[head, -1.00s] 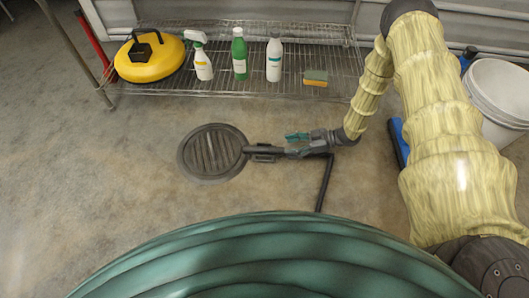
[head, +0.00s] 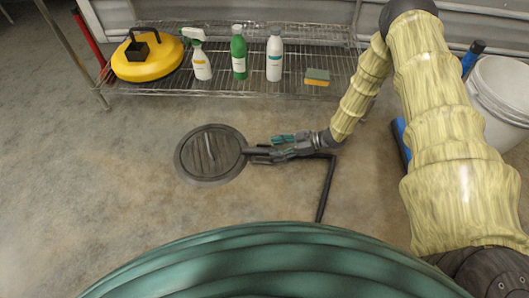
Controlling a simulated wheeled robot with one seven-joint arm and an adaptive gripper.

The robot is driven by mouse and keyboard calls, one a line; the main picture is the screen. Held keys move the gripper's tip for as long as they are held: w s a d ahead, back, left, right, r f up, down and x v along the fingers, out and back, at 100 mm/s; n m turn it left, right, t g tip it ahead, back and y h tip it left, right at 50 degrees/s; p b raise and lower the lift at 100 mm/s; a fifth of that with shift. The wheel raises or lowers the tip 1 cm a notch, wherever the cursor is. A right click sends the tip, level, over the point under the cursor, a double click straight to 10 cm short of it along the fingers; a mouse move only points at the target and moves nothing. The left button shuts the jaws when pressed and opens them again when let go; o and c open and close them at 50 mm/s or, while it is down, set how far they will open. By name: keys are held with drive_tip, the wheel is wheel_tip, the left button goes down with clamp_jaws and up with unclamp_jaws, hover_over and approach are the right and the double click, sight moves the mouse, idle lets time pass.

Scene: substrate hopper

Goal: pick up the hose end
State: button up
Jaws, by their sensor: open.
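The dark hose (head: 325,190) lies on the floor in the head view. It runs up from the bottom, bends left and passes under my gripper. The hose end (head: 247,151) shows at the right rim of a round drain cover (head: 210,154). My gripper (head: 266,148) is open, with a teal-marked finger above and a dark finger below in the picture. Its fingers are around or just over the hose near its end. I cannot tell whether they touch it, and part of the hose is hidden by the gripper.
A wire shelf (head: 345,85) at the back holds a yellow round device (head: 146,62), a spray bottle (head: 201,62), a green bottle (head: 239,57), a white bottle (head: 274,58) and a sponge (head: 317,77). A white bucket (head: 503,100) stands right. The floor left is clear.

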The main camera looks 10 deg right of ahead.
drive_tip(key=c, duration=1.2)
clamp_jaws()
drive_tip(key=shift+r, duration=0.15)
